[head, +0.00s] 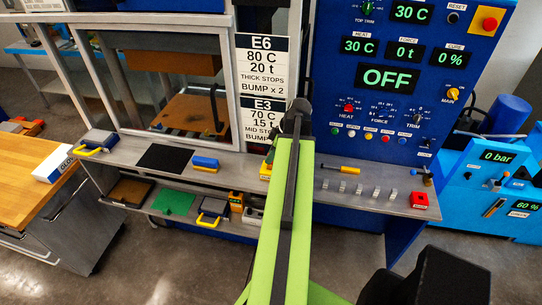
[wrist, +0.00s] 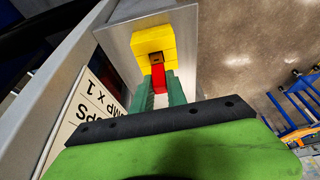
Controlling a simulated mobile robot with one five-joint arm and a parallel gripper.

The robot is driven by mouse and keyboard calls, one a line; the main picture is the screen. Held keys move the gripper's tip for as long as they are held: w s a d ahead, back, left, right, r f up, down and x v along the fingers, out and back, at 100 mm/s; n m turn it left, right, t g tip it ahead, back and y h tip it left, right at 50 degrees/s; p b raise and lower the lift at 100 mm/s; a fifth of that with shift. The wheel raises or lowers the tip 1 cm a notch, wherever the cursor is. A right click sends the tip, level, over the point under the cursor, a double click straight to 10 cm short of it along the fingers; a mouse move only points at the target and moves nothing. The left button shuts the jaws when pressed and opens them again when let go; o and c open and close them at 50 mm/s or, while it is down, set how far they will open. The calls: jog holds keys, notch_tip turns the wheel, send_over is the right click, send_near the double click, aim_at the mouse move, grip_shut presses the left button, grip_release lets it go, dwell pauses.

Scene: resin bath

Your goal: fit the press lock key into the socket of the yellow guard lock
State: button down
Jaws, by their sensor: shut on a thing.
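The yellow guard lock (wrist: 153,38) is a blocky yellow piece on a grey metal plate in the wrist view. A dark, brownish notch shows in its face. My gripper (wrist: 158,92) has green fingers, shut on a red key (wrist: 158,76). The key's far end is at the yellow block, next to the notch; I cannot tell if it is inside the socket or just in front. In the head view my green arm hides most of the gripper and the key. A yellow piece (head: 265,171) shows just left of the arm on the grey ledge.
The grey ledge (head: 330,186) runs along the press front, with a yellow-handled tool (head: 340,169), several small metal blocks and a red box (head: 419,200). A blue-and-yellow block (head: 205,163) lies left of the arm. A wooden table (head: 40,165) stands at the left.

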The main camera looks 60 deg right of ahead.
jog(key=shift+f+b, duration=0.6)
jog(key=shift+f, duration=0.1)
jog(key=c, duration=1.3)
grip_release()
jog(key=shift+o, duration=0.2)
jog(key=p+v, duration=1.1)
jog(key=v, duration=0.1)
jog(key=shift+d+r, duration=0.1)
